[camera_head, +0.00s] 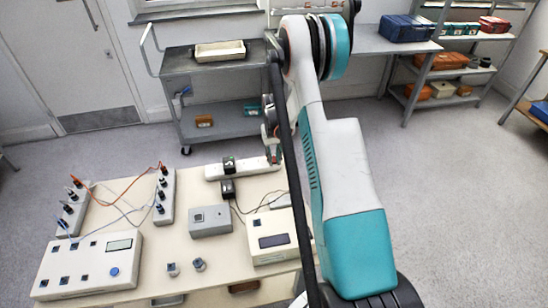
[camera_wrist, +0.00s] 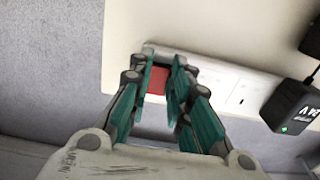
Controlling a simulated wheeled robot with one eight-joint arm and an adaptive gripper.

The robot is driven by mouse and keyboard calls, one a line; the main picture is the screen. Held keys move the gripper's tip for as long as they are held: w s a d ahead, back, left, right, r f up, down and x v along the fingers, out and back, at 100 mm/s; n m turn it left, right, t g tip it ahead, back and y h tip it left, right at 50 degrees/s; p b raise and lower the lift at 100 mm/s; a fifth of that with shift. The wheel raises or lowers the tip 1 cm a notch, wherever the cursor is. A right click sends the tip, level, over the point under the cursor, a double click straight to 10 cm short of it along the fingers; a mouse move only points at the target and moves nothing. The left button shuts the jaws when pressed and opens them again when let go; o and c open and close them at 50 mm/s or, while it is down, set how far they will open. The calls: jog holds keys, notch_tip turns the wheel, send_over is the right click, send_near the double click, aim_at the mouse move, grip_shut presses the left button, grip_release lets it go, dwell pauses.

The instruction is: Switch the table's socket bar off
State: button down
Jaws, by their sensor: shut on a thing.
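The white socket bar (camera_head: 215,171) lies along the far edge of the table (camera_head: 160,236). It also shows in the wrist view (camera_wrist: 218,84), with its socket holes facing up. A red switch (camera_wrist: 157,80) at one end of the bar sits between the fingertips of my gripper (camera_wrist: 158,82). My gripper is shut on it, and the fingers partly hide it. I cannot tell which way the switch is tipped. In the head view my gripper (camera_head: 272,158) is at the bar's right end, partly hidden by my arm.
A black 24 V adapter (camera_wrist: 292,106) with a lit green light is plugged into the bar. A grey box (camera_head: 210,221), a display unit (camera_head: 272,240), terminal blocks (camera_head: 164,196) and a larger panel (camera_head: 90,264) stand on the table. A grey cart (camera_head: 215,75) stands behind it.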

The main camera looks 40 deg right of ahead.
jog(key=shift+w+d+g+y+b, duration=0.15)
jog(key=shift+w+g+y+b, duration=0.25)
jog(key=shift+g, duration=0.4)
jog(key=shift+g+y, duration=0.3)
jog(key=shift+g, duration=0.1)
jog(key=shift+r, duration=0.1)
jog(key=c, duration=1.5)
grip_release()
jog(key=v, duration=1.2)
